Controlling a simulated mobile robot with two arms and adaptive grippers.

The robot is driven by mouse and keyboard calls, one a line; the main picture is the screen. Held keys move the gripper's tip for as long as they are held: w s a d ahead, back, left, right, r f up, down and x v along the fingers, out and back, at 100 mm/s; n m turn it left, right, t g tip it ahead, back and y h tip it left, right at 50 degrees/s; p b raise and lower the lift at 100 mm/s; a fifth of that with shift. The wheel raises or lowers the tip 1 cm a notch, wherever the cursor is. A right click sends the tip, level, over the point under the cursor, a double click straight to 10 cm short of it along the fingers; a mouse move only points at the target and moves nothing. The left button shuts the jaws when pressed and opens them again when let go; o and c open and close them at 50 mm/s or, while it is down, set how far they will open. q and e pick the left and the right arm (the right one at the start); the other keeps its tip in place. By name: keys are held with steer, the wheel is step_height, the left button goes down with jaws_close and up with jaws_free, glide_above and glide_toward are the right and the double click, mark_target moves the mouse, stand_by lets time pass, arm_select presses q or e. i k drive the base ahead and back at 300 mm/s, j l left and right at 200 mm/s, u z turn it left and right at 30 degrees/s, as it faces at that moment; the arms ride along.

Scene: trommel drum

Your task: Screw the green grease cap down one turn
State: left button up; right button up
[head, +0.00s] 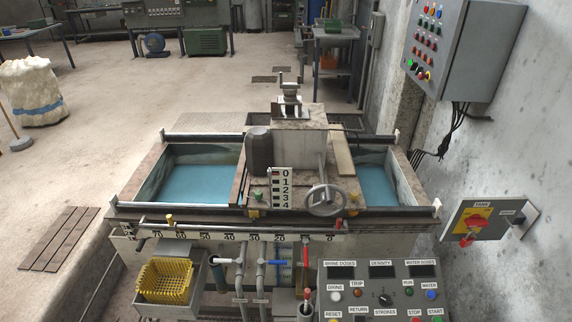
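A small green cap (258,195) sits on the front of the carriage, just left of the white number plate (282,187) marked 0 to 4. It is small here, and its thread and how far down it sits cannot be made out. Neither of my grippers is in view.
A spoked handwheel (326,200) stands right of the plate. The carriage (299,142) spans a tank of blue liquid (200,184). A control panel (380,291) and yellow basket (166,281) are in front. A grey switch box (484,222) is at right. Open floor lies left.

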mark_target(259, 194)
steer(key=i+j, duration=0.25)
steer(key=j, duration=0.15)
steer(key=i+j+z, duration=0.2)
steer(key=j+z, duration=0.25)
steer(key=j, duration=0.2)
steer(key=i+j+z, duration=0.2)
steer(key=j, duration=0.15)
steer(key=j+z, duration=0.2)
steer(key=j, duration=0.2)
steer(key=z, duration=0.4)
